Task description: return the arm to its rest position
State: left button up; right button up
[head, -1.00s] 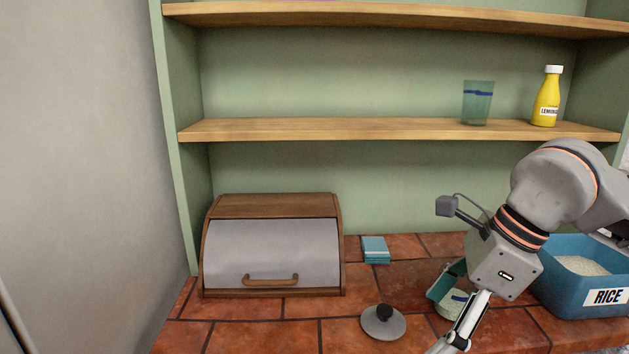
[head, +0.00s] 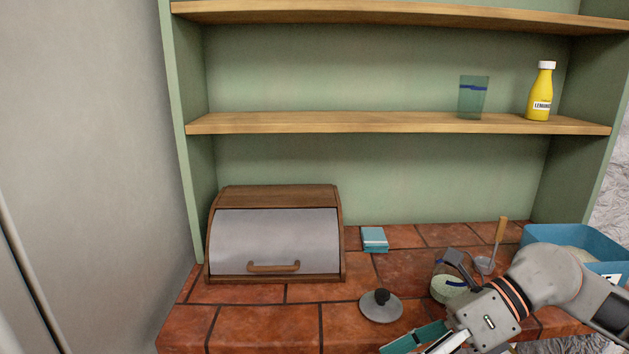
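My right arm comes in from the right, low over the front of the counter. My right gripper (head: 424,343) is at the bottom edge of the head view, its teal and pale fingers apart with nothing visible between them. Its tips are partly cut off by the frame. It is in front of a glass jar (head: 452,289) with pale contents and a blue mark, and right of a grey lid with a black knob (head: 381,308). My wrist partly covers the jar. My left gripper is not in view.
A blue rice bin (head: 545,235) stands at the right, partly behind my arm. A ladle with a wooden handle (head: 501,232) is behind the jar. A bread box (head: 275,238) and blue packet (head: 374,239) are left. A glass (head: 473,98) and lemonade bottle (head: 541,95) stand on the shelf (head: 330,123).

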jog(key=w+d+f+m+t+h, duration=0.1)
jog(key=w+d+f+m+t, duration=0.2)
jog(key=d+f+m+t, duration=0.7)
jog(key=w+d+f+m+t, duration=0.35)
jog(key=f+m, duration=0.35)
jog(key=m, duration=0.7)
jog(key=s+d+f+m+g+h, duration=0.2)
jog(key=s+d+f+m+h, duration=0.25)
jog(key=s+d+f, duration=0.5)
jog(key=s+d+f+m+g+h, duration=0.1)
jog(key=s+d+f+m+h, duration=0.5)
jog(key=f, duration=0.6)
pick_arm(q)
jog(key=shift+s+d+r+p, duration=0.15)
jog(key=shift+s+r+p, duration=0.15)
jog(key=shift+p, duration=0.45)
pick_arm(e)
jog(key=a+m+t+y, duration=0.1)
jog(key=a+m, duration=0.7)
jog(key=a, duration=1.2)
jog(key=shift+w+r+y, duration=0.25)
jog(key=shift+w+y, duration=0.1)
jog(key=shift+y, duration=0.3)
